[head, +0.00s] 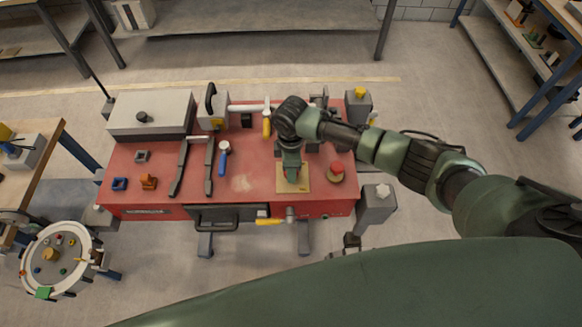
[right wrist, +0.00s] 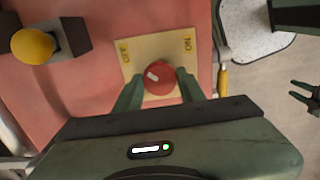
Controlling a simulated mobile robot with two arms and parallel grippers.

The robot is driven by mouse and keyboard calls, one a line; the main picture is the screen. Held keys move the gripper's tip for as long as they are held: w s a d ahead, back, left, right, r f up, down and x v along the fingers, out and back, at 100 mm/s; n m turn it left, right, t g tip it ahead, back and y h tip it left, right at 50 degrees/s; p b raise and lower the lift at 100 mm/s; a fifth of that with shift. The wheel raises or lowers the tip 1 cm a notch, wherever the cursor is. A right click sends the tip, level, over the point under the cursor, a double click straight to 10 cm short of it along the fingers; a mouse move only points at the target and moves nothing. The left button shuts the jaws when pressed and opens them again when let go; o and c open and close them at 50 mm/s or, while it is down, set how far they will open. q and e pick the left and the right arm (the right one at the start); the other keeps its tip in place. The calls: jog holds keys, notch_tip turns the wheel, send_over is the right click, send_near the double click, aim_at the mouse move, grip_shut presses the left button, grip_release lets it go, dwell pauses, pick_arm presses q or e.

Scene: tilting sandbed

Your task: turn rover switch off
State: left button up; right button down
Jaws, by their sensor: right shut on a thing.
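The rover switch is a red round knob (right wrist: 160,80) with a short white mark, on a pale yellow plate (head: 304,184) near the red bench's front edge. In the right wrist view the plate (right wrist: 148,48) reads OFF at left and ON at right. The white mark lies on the knob's upper left, on the OFF side. My right gripper (right wrist: 158,86) is shut on the knob, one finger on each side. In the head view my right gripper (head: 292,176) hides the knob. My left gripper (head: 350,242) is away from the bench, its fingers apart and empty.
A red button (head: 337,169) stands right of the plate. A blue-handled tool (head: 223,158) and dark bars (head: 180,167) lie to its left. A yellow handle (head: 269,221) sticks out at the front edge. A round table (head: 34,283) stands at lower left.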

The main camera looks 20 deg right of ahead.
jog(key=shift+w+r, duration=0.1)
jog(key=c, duration=0.9)
grip_release()
jog(key=shift+o, duration=0.2)
notch_tip(320, 180, up, 8)
jog(key=shift+f+b, duration=0.1)
jog(key=shift+b, duration=0.9)
